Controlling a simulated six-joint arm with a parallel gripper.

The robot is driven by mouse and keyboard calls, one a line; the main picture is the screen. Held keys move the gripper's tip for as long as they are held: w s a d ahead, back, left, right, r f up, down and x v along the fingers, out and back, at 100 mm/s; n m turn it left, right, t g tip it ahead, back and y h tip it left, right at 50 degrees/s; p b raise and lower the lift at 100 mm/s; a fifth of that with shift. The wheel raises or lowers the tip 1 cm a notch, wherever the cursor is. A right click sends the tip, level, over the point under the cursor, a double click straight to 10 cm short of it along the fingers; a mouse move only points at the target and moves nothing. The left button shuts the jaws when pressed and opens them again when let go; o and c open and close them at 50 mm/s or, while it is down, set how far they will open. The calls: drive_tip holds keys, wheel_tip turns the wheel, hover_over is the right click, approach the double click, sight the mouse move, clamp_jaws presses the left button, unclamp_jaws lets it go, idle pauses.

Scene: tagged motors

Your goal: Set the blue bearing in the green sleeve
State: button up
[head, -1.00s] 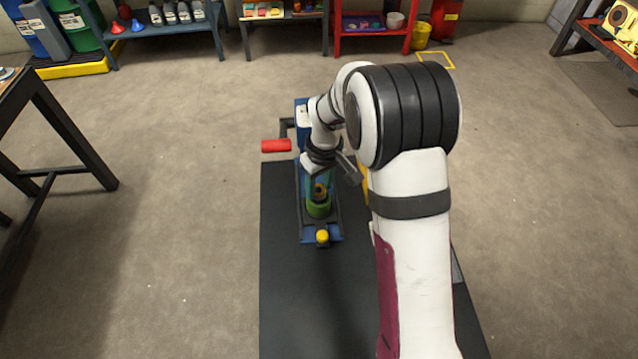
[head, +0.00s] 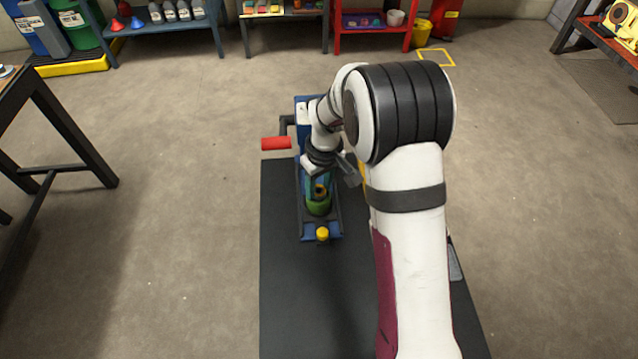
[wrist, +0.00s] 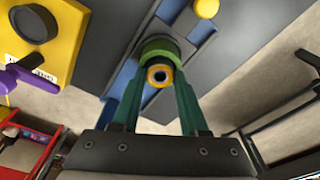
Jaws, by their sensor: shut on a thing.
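The green sleeve (head: 318,209) stands on the blue press base in the head view. In the wrist view the sleeve (wrist: 160,47) is just beyond my fingertips. In the wrist view the bearing overlaps the near edge of the sleeve. In the head view my gripper (head: 319,187) is right above the sleeve, and an orange-brown bit of the bearing shows there. I cannot tell whether the bearing touches the sleeve.
The press has a red handle (head: 276,143) at its left and a yellow knob (head: 322,234) in front. In the wrist view a yellow box (wrist: 40,35) with a purple handle (wrist: 25,74) stands at the left. The black mat (head: 285,290) is clear at the front left.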

idle(0.4)
drive_tip(key=o, duration=1.2)
drive_tip(key=shift+r, duration=3.3)
